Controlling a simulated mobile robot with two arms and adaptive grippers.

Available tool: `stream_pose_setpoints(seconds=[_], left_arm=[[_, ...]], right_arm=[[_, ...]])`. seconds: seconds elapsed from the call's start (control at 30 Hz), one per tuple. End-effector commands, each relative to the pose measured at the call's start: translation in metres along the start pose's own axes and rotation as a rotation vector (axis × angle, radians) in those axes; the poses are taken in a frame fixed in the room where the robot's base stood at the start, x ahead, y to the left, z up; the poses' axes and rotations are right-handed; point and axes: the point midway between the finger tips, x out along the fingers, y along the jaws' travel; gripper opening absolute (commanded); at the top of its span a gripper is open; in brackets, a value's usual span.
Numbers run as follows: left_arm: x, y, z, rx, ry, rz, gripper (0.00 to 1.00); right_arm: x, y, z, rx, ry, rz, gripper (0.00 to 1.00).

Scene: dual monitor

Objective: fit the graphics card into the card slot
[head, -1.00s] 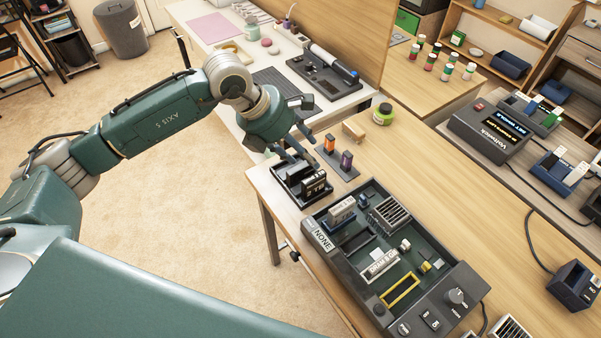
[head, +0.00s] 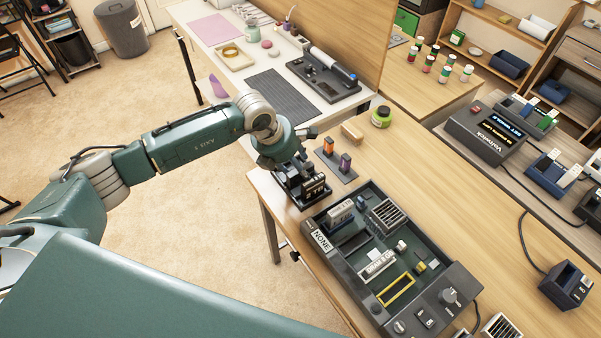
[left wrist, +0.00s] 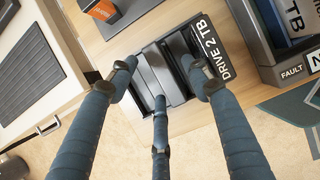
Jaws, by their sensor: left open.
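My left gripper (head: 292,180) is low over a small dark tray at the near left corner of the wooden table. In the left wrist view its three fingers (left wrist: 166,84) are spread open around dark upright slabs (left wrist: 167,72) in that tray. One of these may be the graphics card, but no label on them shows. My right gripper is out of view.
The case also holds a grey finned block (head: 387,215) and a module marked "DRAM 8 GB" (head: 379,264). A small holder with an orange part (head: 328,146) and a purple part (head: 345,162) stands behind the tray. A green-lidded jar (head: 381,117) is further back.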

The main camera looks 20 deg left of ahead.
Motion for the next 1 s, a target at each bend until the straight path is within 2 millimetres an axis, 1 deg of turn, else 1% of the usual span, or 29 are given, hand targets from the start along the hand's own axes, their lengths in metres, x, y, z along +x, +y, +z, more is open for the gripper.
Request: stream_pose_setpoints(seconds=[0.1, 0.23, 0.27, 0.4, 0.5, 0.83, 1.0], left_arm=[[0.004, 0.000, 0.000, 0.000, 0.000, 0.000, 0.49], [0.003, 0.000, 0.000, 0.000, 0.000, 0.000, 0.49], [0.003, 0.000, 0.000, 0.000, 0.000, 0.000, 0.45], [0.003, 0.000, 0.000, 0.000, 0.000, 0.000, 0.17], [0.003, 0.000, 0.000, 0.000, 0.000, 0.000, 0.00], [0.000, 0.000, 0.002, 0.000, -0.003, 0.001, 0.00], [-0.013, 0.001, 0.008, 0.000, -0.005, 0.002, 0.00]], right_arm=[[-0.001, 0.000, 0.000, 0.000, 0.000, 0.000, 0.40], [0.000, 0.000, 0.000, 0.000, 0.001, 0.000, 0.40], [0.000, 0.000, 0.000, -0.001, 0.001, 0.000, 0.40], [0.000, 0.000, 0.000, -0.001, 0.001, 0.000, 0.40], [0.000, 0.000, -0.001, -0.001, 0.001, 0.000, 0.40], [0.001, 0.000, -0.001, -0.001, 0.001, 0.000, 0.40], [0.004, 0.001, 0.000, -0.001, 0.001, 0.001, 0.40]])
